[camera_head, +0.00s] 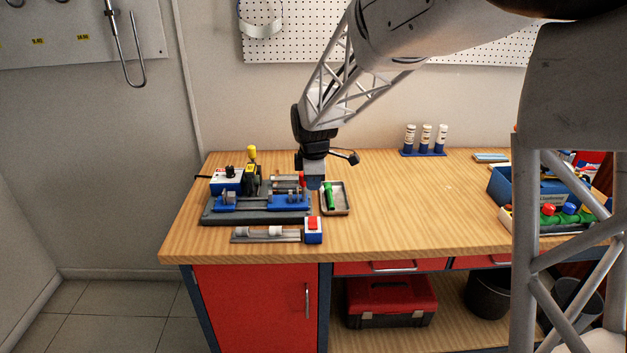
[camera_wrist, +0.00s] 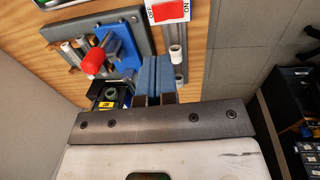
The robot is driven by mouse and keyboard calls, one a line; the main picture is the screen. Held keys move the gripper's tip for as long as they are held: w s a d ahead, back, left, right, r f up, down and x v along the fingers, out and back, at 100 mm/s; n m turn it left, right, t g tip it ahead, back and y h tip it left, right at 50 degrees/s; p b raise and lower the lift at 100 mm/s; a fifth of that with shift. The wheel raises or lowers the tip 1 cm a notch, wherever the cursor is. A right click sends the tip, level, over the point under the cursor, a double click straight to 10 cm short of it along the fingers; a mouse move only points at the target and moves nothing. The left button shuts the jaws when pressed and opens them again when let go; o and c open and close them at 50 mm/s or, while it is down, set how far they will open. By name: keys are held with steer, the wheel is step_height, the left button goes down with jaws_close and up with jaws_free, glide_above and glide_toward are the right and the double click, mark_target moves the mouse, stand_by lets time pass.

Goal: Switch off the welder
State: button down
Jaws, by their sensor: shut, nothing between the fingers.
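The pipe welder is a grey base (camera_head: 215,217) with blue clamps and a black-yellow part, at the left of the bench. A blue-and-white switch box with a red rocker (camera_head: 313,224) is at its front right corner. In the wrist view the red rocker (camera_wrist: 170,11) is at the top edge, cut off, with ON and OFF lettering beside it. I cannot tell which way it is pressed. My gripper (camera_head: 314,183) points down above the welder's right side, behind the switch box and apart from it. Its blue fingers (camera_wrist: 156,60) are shut and empty.
A metal tray (camera_head: 346,207) with a green tool lies right of the welder. A red-handled lever (camera_wrist: 92,61) rises close to my fingers. White pipe pieces on a rail (camera_head: 262,232) lie left of the switch box. The bench middle is clear; a blue bin (camera_head: 508,188) stands right.

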mark_target(313, 219)
steer(key=f, duration=0.4)
steer(key=w+f, duration=0.1)
steer(key=f, duration=0.6)
steer(key=shift+w+f, duration=0.2)
steer(key=shift+f, duration=0.1)
steer(key=shift+f, duration=0.1)
steer(key=shift+w+f, duration=0.1)
steer(key=shift+w, duration=0.05)
steer(key=shift+s, duration=0.25)
